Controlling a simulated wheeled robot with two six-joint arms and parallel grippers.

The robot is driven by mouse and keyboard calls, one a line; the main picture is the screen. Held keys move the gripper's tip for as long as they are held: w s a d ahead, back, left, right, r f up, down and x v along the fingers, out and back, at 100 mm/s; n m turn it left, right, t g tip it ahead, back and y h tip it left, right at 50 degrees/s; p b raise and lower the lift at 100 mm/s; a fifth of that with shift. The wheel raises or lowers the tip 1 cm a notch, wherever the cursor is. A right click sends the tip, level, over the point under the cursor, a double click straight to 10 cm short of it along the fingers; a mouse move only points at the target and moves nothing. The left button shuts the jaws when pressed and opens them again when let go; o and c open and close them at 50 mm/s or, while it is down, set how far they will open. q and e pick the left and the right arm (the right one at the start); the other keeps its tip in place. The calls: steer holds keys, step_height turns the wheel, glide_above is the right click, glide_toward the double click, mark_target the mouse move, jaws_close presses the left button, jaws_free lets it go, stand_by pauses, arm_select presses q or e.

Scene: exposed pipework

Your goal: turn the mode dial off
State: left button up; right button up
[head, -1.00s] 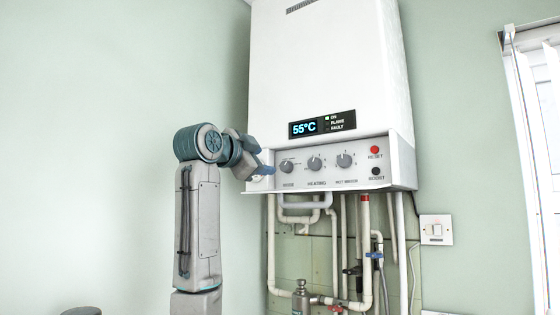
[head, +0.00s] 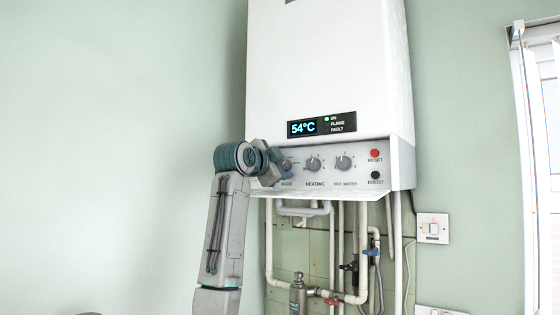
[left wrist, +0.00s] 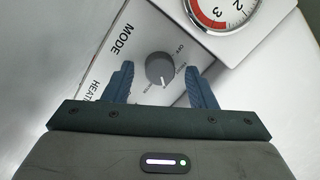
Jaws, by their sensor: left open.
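The grey mode dial (head: 286,164) is the leftmost knob on the boiler's control panel, partly hidden by my left gripper (head: 278,166) in the head view. In the left wrist view the dial (left wrist: 159,68) is round, with a raised grip bar and a small white mark at its lower edge, away from the "OFF" lettering at its upper right. My left gripper (left wrist: 160,72) is open, with one blue finger on each side of the dial. Gaps show between fingers and dial; I cannot tell the remaining depth. My right gripper is out of view.
The heating knob (head: 313,164) and hot water knob (head: 344,163) sit to the right, then the red reset button (head: 375,153). A pressure gauge (left wrist: 219,8) is close by in the left wrist view. Pipes (head: 363,250) run below the boiler (head: 330,70).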

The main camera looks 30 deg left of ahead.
arm_select(q)
steer(key=shift+w, duration=0.1)
steer(key=c, duration=0.9)
steer(key=shift+c, duration=0.3)
